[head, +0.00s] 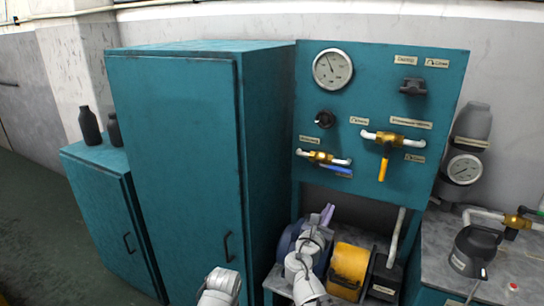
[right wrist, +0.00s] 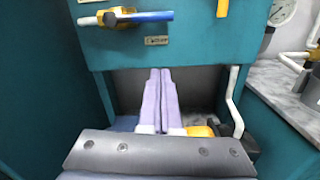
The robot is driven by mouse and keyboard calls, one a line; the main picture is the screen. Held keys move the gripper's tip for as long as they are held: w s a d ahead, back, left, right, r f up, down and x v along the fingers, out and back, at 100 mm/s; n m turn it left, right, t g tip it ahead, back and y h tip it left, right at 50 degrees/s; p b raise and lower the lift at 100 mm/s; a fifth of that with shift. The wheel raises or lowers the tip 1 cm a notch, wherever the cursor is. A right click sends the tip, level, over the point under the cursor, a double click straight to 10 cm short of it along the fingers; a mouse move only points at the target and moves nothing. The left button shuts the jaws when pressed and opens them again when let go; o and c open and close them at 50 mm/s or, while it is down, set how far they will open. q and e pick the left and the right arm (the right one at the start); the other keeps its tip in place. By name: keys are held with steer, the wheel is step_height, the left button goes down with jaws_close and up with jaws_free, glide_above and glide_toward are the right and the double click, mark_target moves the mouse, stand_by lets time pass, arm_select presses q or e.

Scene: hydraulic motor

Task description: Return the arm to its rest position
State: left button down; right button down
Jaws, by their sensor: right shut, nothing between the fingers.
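My right gripper (head: 327,213) is at the lower middle of the head view, in front of the opening under the teal valve panel (head: 350,190). Its two pale purple fingers are shut against each other with nothing between them; they also show in the right wrist view (right wrist: 160,72), pointing at the dark opening below the panel. My white right arm links rise from the bottom edge of the head view. My left gripper is not in view.
The panel carries a gauge (head: 332,69) and valves with blue and yellow handles. A tall teal cabinet (head: 175,165) stands left. A grey counter (head: 515,268) is at right.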

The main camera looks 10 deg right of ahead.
steer(key=s+a+f+m+g+y+p, duration=0.3)
steer(key=s+a+f+m+g+p, duration=0.45)
steer(key=m, duration=0.85)
steer(key=s+a+f+m+g+y+p, duration=0.3)
steer(key=s+a+m+g+y, duration=0.3)
steer(key=s+a, duration=0.6)
steer(key=shift+s+f+m+g, duration=0.35)
steer(key=shift+s+m+g, duration=0.3)
steer(key=shift+g, duration=0.2)
steer(key=shift+a, duration=0.1)
